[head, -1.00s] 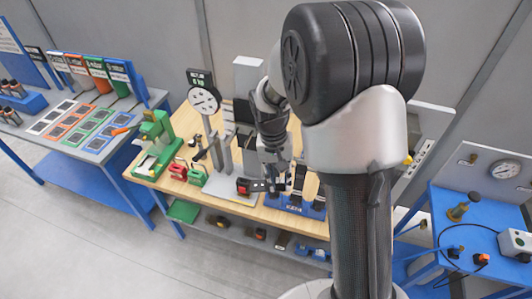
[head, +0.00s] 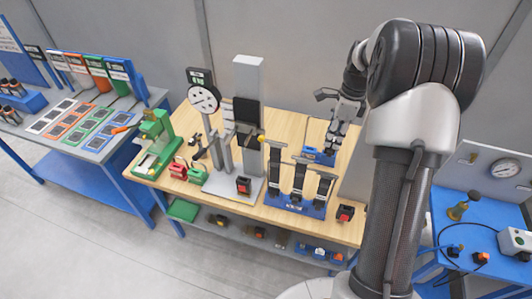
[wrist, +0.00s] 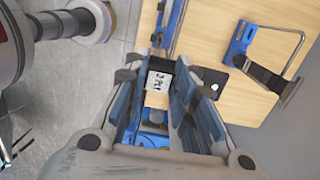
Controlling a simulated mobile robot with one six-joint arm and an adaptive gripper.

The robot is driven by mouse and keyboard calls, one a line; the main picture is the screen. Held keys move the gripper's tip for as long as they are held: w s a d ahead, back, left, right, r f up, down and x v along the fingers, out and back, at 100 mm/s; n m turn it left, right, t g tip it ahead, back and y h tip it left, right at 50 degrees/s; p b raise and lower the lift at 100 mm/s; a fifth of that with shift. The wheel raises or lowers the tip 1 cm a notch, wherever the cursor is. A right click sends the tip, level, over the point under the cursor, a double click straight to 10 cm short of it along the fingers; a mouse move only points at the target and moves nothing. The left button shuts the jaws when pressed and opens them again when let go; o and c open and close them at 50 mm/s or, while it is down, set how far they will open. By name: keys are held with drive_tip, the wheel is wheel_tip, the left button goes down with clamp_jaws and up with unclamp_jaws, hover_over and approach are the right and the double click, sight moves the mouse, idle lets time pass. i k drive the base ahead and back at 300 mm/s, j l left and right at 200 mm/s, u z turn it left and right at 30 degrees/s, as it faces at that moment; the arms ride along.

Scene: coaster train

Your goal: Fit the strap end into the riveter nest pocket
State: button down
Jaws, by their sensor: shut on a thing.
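My gripper (head: 333,143) is at the back right of the wooden bench in the head view. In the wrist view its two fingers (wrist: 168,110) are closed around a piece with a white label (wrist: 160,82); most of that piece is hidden. Several dark straps (head: 299,176) stand upright in a blue rack (head: 290,205) at the front of the bench, left of and nearer than my gripper. A blue stand (head: 314,155) is beside my gripper; the wrist view shows its wire loop and a dark strap (wrist: 265,75). I cannot tell which machine holds the nest pocket.
A green press (head: 153,145) stands at the bench's left end. A tall grey column (head: 247,80) and a round dial (head: 204,99) stand mid-bench. A red-and-black block (head: 345,213) lies at the front right. Bare wood lies between the rack and the blue stand.

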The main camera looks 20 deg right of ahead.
sight(146, 164)
drive_tip(key=i+j, duration=0.15)
drive_tip(key=i, duration=0.35)
drive_tip(key=i+j, duration=0.15)
drive_tip(key=i, duration=0.35)
